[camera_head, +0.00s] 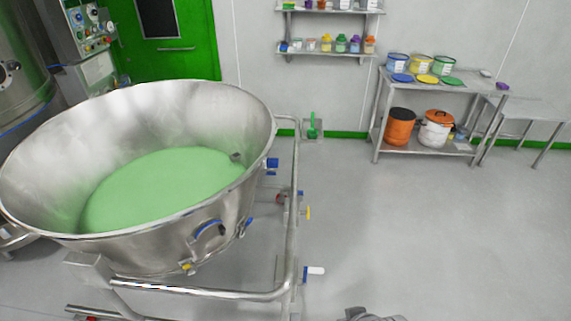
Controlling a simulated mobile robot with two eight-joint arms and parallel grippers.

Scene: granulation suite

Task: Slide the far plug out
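A large steel bowl (150,255) holding green powder (165,188) stands in a tubular trolley frame at the left. Small blue fittings sit on its outer wall: one on the far right side (271,163), one nearer (248,222), and a curved blue handle (210,228) at the front. A small yellow fitting (187,267) is low on the front. I cannot tell which of these is the far plug. Neither gripper's fingers show. Only a dark grey piece, probably part of my arm, shows at the bottom edge.
The trolley rail (293,200) runs round the bowl's right side, with a white-and-blue lever (314,271) low on it. A steel rack (428,80) with tubs and buckets stands at the back right. The grey floor (430,235) at the right is clear.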

